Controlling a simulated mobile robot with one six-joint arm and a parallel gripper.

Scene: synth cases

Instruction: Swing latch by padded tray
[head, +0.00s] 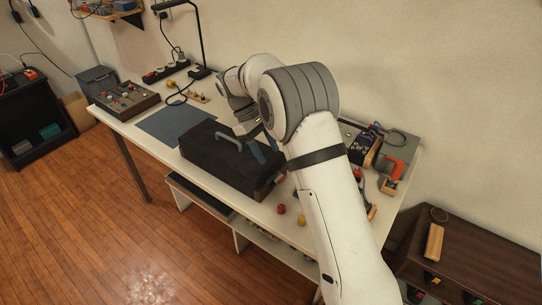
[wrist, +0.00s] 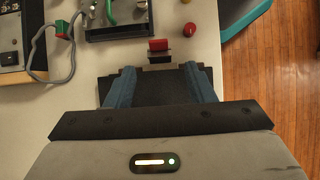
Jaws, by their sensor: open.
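A black case (head: 222,160) lies shut on the white workbench, with a grey handle (head: 229,139) on it. In the wrist view, a red latch (wrist: 158,46) on a small metal plate shows at the edge of the dark case, just beyond my fingertips. My gripper (wrist: 160,69) is open, with its two blue-padded fingers either side of the dark case surface. Nothing is held between them. In the head view my gripper (head: 262,144) is above the case's right part, partly hidden by my arm. I cannot identify a padded tray for certain.
A blue mat (head: 172,123) and a control box (head: 125,99) are to the left. Devices and cables (head: 365,143) stand to the right of my arm. A lamp (head: 202,45) stands behind.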

